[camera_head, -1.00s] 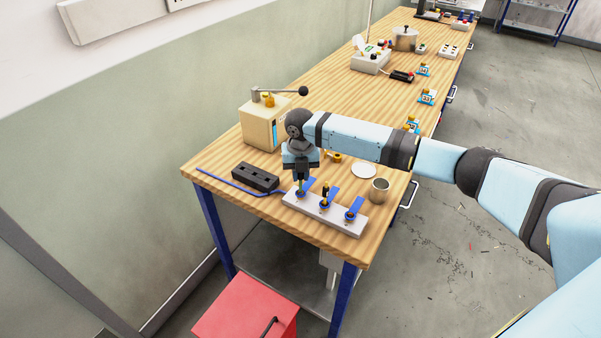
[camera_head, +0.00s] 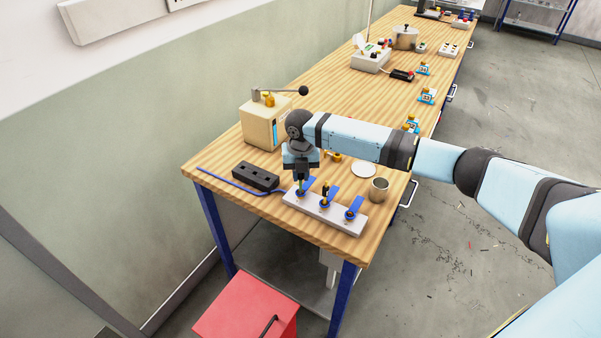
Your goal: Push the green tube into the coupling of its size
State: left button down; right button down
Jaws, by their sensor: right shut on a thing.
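A pale block (camera_head: 338,223) at the table's near end carries three brass-coloured couplings in a row, each with a blue tab: the left one (camera_head: 299,195), the middle one (camera_head: 325,206) and the right one (camera_head: 350,216). My right gripper (camera_head: 301,182) points down just above the left coupling. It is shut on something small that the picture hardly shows. I cannot make out a green tube. A blue tube (camera_head: 228,180) lies on the table, its right end running toward the block's left end. My left gripper is not in view.
A black block with holes (camera_head: 255,178) lies left of the pale block. A metal cup (camera_head: 379,190) and a white disc (camera_head: 363,171) stand to the right. A beige box with a lever (camera_head: 264,124) is behind. A red cabinet (camera_head: 243,308) stands below the near edge.

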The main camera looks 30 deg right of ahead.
jog(key=shift+f, duration=0.6)
jog(key=shift+f+b, duration=0.3)
jog(key=shift+f, duration=0.4)
dwell(0.6)
jog(key=c, duration=1)
grip_release()
